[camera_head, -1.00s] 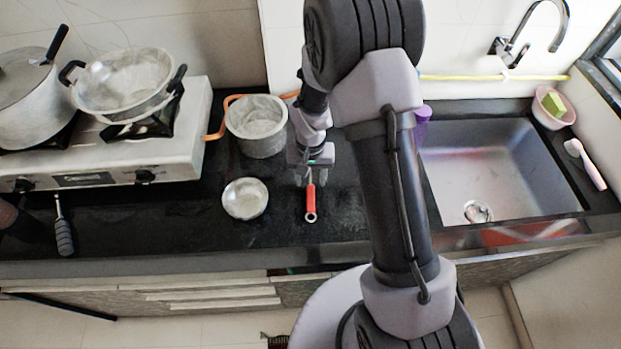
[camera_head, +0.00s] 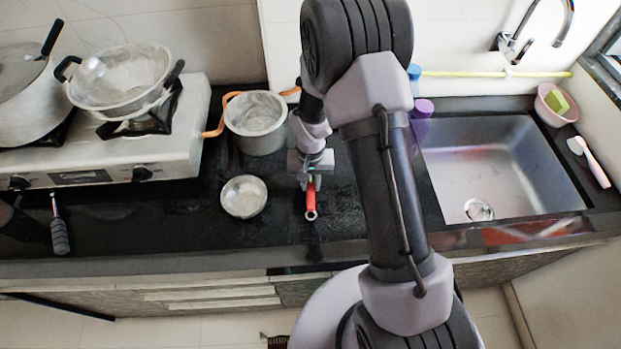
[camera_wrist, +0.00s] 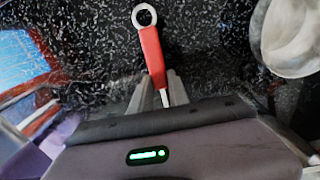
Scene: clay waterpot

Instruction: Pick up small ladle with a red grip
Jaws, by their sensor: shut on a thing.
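The small ladle's red grip (camera_head: 311,200) with its ring end points toward the front edge of the black counter. My gripper (camera_head: 308,182) is at the grip's far end and is shut on the ladle there. In the wrist view the red grip (camera_wrist: 152,55) extends away from between my fingers (camera_wrist: 160,92), with the metal ring at the top and a short metal neck near the fingers. The ladle's bowl is hidden behind my gripper. I cannot tell whether the ladle touches the counter.
A small metal bowl (camera_head: 244,196) sits left of my gripper. A metal pot (camera_head: 257,128) stands behind it. The stove (camera_head: 110,160) is at the left, the sink (camera_head: 500,170) at the right. A dark-handled utensil (camera_head: 59,232) lies at the front left.

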